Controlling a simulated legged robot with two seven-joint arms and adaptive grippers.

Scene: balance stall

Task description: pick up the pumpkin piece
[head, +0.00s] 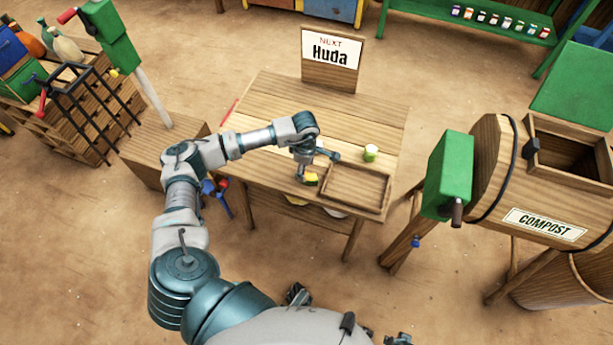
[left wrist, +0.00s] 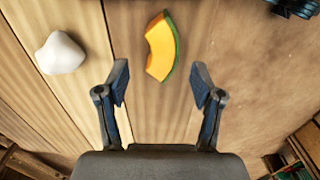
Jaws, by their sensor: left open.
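The pumpkin piece (left wrist: 160,47) is a curved orange wedge with a green rind. In the left wrist view it lies on the planks just beyond the fingertips, in line with the gap between them. In the head view a small yellow part of it (head: 311,179) shows below my left gripper (head: 318,165), by the wooden tray. My left gripper (left wrist: 161,82) is open, with nothing between its fingers. I cannot tell its exact height above the piece. My right gripper is not in view.
A white lump (left wrist: 60,53) lies left of the pumpkin piece in the left wrist view. On the table (head: 270,95) stand an empty wooden tray (head: 357,188), a small green-and-white item (head: 371,153) and a "Huda" sign (head: 331,55). A compost barrel (head: 500,170) stands right.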

